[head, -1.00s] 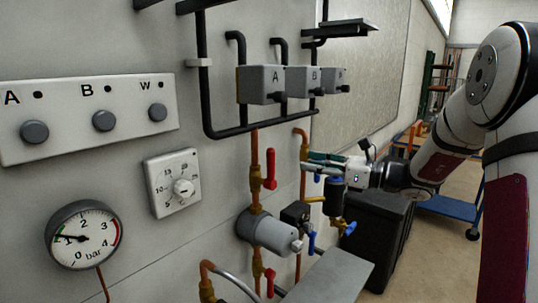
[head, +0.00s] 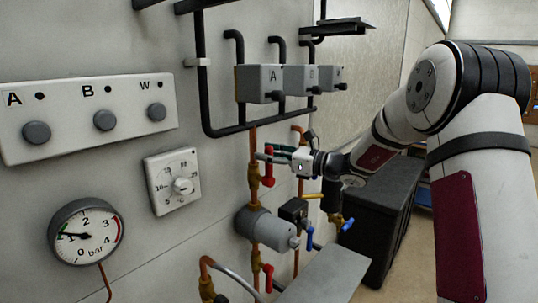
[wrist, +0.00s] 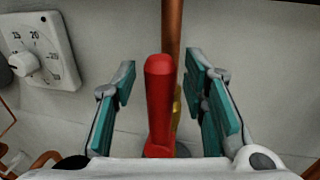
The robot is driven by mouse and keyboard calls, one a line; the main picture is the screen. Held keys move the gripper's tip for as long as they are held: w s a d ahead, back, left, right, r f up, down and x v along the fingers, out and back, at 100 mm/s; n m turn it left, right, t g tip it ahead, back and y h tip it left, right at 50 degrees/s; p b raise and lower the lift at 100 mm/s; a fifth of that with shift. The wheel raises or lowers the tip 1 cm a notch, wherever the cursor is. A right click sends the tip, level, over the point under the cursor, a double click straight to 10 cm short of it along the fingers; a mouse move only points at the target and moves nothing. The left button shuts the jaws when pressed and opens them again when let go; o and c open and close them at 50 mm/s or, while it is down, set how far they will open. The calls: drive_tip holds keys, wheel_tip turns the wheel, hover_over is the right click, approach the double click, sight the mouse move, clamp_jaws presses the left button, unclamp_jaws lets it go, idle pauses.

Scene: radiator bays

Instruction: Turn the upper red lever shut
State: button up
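The upper red lever (head: 268,176) stands upright, along the copper pipe, on a brass valve at the wall. Its upper part is partly covered by my fingers in the head view. In the wrist view the red lever (wrist: 160,105) rises between my two teal finger pads. My gripper (head: 272,154) is open, one finger on each side of the lever. In the wrist view my gripper (wrist: 164,95) shows a gap between the lever and both pads. The copper pipe (wrist: 172,30) runs behind the lever.
A lower red lever (head: 268,278) sits below the grey cylinder (head: 266,228). A yellow lever (head: 313,196) and blue levers (head: 310,238) are close by on the right. A grey shelf (head: 325,275) juts out below. Grey boxes (head: 260,83) hang above.

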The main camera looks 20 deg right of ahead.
clamp_jaws()
drive_tip(key=w+d+f+m+t, duration=0.2)
drive_tip(key=d+f+m, duration=0.1)
drive_tip(key=m, duration=0.7)
drive_tip(key=w+d+f+m+t+h+p, duration=0.1)
drive_tip(key=w+d+f+m+t, duration=0.1)
drive_tip(key=m, duration=0.8)
drive_tip(key=shift+w+d+f, duration=0.5)
drive_tip(key=shift+d+f, duration=0.5)
drive_tip(key=shift+f, duration=0.75)
drive_tip(key=shift+f+m, duration=0.1)
drive_tip(key=shift+m, duration=0.2)
